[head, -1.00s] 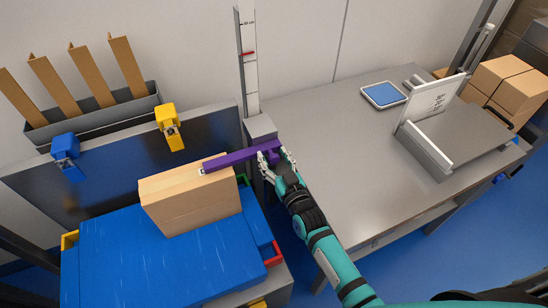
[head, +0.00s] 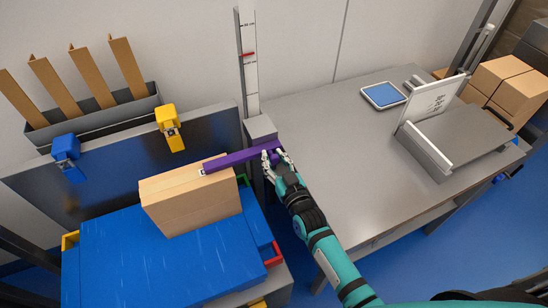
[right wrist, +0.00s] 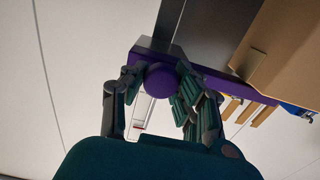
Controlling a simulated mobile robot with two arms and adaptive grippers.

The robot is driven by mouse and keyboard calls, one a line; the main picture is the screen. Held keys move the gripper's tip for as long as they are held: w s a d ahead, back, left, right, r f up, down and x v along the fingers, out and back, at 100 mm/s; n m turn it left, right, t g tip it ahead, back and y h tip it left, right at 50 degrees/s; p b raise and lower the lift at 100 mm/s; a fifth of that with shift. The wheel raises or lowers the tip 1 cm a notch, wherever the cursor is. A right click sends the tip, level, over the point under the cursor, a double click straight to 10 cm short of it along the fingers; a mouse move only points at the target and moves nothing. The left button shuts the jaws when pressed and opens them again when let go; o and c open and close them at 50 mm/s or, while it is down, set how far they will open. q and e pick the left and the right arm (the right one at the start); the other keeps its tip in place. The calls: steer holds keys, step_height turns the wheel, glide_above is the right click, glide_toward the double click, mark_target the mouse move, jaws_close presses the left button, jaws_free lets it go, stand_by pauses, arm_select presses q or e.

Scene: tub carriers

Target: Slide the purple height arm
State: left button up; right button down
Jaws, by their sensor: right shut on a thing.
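The purple height arm (head: 236,159) reaches left from the upright white scale post (head: 250,70), with its tip at the top of the light wooden box (head: 190,200). My right gripper (head: 276,165) is at the arm's right end. In the right wrist view my right gripper (right wrist: 160,100) has its fingers on either side of a round purple knob (right wrist: 161,80) on the height arm. It is shut on the height arm there. Whether the arm's tip touches the box cannot be told. My left gripper is not in view.
The wooden box stands on a blue surface (head: 150,265). A yellow clamp (head: 169,125) and a blue clamp (head: 66,152) sit on the dark back panel. A grey table (head: 340,150) with a grey stand (head: 455,140) and a blue-topped tray (head: 384,95) lies to the right.

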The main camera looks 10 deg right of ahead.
step_height(320, 180, up, 8)
steer(key=p, duration=0.6)
steer(key=shift+w, duration=0.1)
steer(key=c, duration=1.3)
jaws_free()
steer(key=shift+r, duration=0.1)
steer(key=o, duration=0.3)
steer(key=shift+o, duration=0.2)
steer(key=shift+f, duration=0.2)
steer(key=shift+s+f, duration=0.1)
steer(key=shift+s, duration=0.4)
steer(key=s+d, duration=0.2)
steer(key=s, duration=0.9)
steer(key=shift+d, duration=0.15)
